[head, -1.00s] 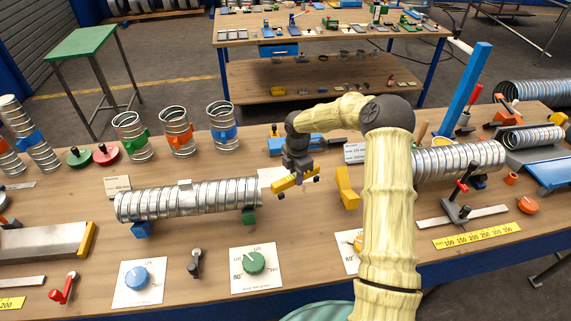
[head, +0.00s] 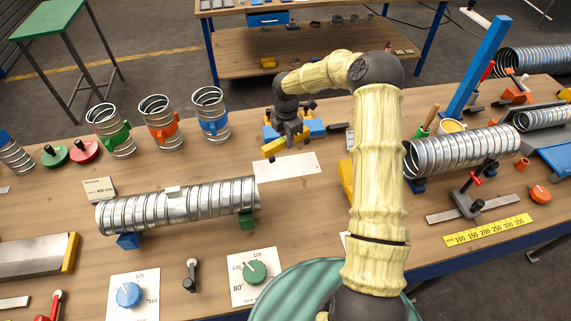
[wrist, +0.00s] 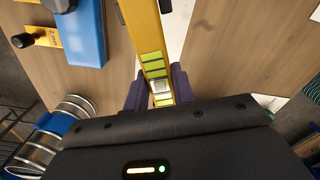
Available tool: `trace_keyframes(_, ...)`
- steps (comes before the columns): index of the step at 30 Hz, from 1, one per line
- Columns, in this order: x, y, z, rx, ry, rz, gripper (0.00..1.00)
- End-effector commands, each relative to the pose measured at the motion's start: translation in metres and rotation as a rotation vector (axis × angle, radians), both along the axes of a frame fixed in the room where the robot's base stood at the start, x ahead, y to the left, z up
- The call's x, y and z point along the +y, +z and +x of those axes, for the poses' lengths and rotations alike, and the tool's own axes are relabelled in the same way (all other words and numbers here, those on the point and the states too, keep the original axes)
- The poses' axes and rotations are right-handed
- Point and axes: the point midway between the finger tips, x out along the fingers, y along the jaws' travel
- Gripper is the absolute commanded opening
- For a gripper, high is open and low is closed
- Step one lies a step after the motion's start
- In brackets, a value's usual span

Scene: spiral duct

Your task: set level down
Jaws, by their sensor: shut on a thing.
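The yellow level (head: 283,146) is in my gripper (head: 289,133), near the back middle of the bench. In the wrist view the level (wrist: 148,42) runs up from between the two dark fingers (wrist: 158,89), with its green-yellow vial windows facing the camera. The fingers are closed on its sides. A blank white sheet (head: 288,167) lies on the bench just in front of the level in the head view. I cannot tell how high the level is above the wood.
A blue tool (head: 311,127) sits close behind my gripper. A ribbed duct (head: 180,205) rests on supports at left, and another (head: 462,151) at right. Short duct pieces with green (head: 110,130), orange (head: 161,122) and blue (head: 211,113) clamps stand at back left.

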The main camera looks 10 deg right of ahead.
Motion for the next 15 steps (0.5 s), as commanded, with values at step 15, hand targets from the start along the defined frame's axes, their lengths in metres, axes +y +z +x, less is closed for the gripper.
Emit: trace_keyframes(15,0.001,-0.046,-0.001,0.003,0.001,0.001,0.00)
